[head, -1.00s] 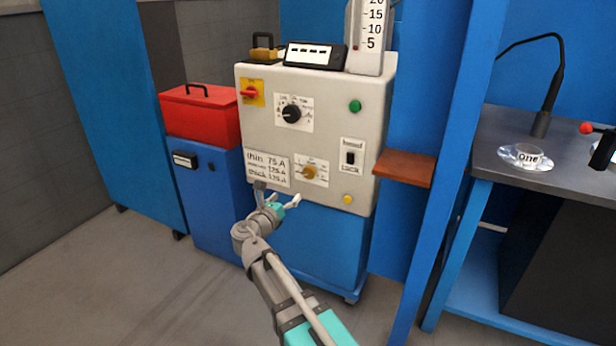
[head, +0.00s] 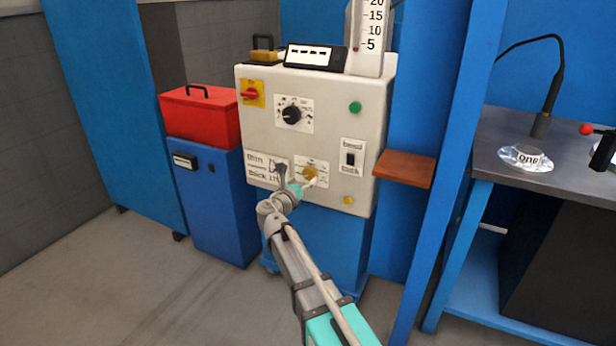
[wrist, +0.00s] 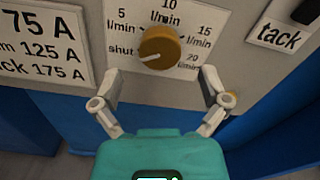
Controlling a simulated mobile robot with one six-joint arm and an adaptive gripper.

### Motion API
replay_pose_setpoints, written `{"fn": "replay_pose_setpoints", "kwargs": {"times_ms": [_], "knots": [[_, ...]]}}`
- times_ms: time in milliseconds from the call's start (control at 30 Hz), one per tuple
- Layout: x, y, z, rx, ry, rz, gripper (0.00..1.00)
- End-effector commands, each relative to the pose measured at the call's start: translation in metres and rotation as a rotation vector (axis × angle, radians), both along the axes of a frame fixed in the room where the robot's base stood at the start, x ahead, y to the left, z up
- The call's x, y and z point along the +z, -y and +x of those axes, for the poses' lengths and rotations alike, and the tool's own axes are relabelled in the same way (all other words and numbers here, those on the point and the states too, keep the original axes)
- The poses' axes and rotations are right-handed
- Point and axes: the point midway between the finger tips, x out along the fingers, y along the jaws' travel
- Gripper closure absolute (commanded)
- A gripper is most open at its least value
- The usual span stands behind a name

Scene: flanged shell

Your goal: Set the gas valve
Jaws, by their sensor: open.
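The gas valve is a brass-yellow knob (head: 310,172) low on the front of the grey machine. In the wrist view the knob (wrist: 159,46) sits amid the marks shut, 5, 10, 15 and 20 l/min, and its white pointer line is towards "shut". My gripper (wrist: 160,82) is open and empty, its two fingers spread to either side just below the knob. In the head view my gripper (head: 296,178) is close to the panel and partly covers the valve plate. Contact with the knob is not seen.
A flow scale (head: 373,38) stands on the grey machine (head: 330,95). A black dial (head: 292,115), a green button (head: 355,107), a black switch (head: 351,158) and a yellow button (head: 348,200) share its front. A brown shelf (head: 405,168) juts out at right.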

Motion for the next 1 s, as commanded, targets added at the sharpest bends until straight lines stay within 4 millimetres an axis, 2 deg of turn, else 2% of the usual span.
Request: {"fn": "replay_pose_setpoints", "kwargs": {"times_ms": [100, 300, 700, 767, 1000], "knots": [[0.000, 0.007, 0.016, -0.001, 0.000, 0.000, 0.05], [0.000, 0.014, 0.029, 0.001, 0.000, 0.000, 0.05], [0.000, 0.016, 0.031, 0.000, 0.000, 0.000, 0.05], [0.000, 0.016, 0.031, 0.000, 0.000, 0.000, 0.14], [0.000, 0.016, 0.031, 0.000, 0.000, 0.000, 0.59]]}}
